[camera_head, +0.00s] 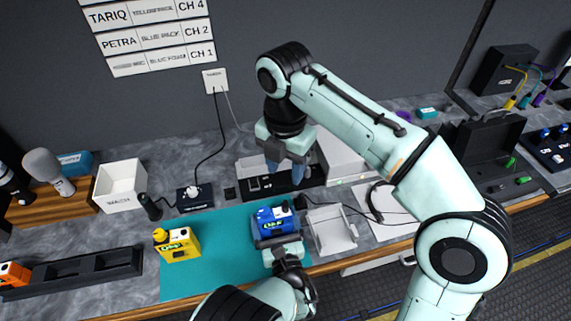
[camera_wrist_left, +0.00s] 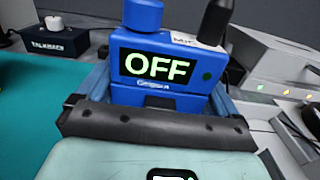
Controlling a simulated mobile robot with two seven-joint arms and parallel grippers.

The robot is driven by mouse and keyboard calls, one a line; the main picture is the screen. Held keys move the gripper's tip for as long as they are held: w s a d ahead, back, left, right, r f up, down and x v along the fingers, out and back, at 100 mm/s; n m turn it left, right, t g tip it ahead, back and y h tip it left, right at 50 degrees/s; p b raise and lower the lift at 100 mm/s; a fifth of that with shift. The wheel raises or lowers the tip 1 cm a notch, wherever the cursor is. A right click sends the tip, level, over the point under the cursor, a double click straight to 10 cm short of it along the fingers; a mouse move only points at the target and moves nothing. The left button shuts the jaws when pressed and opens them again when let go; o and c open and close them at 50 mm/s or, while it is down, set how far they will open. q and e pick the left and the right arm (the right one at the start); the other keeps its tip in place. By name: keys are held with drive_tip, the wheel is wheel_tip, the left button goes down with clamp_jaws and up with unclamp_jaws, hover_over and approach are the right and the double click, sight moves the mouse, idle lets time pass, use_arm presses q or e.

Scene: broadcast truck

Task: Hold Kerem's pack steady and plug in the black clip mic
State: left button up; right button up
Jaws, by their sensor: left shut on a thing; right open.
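A blue pack (camera_head: 275,219) stands upright at the right side of the teal mat (camera_head: 222,268). My left gripper (camera_head: 277,243) is shut on it from the front. In the left wrist view the blue pack (camera_wrist_left: 165,66) reads OFF, with a blue knob and a black stub beside a MIC label on top. My right gripper (camera_head: 287,168) is open above a black tray (camera_head: 262,188) behind the mat. I cannot clearly make out the black clip mic; the tray's contents are small and partly hidden by the gripper.
A yellow pack (camera_head: 177,244) stands on the mat's left. A white open bin (camera_head: 331,230) is just right of the blue pack. A white box (camera_head: 120,186), a black rack (camera_head: 88,270) and a talkback unit (camera_head: 195,198) stand left. A wall board (camera_head: 152,36) lists names and channels.

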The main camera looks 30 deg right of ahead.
use_arm(q)
drive_tip(key=o, duration=0.8)
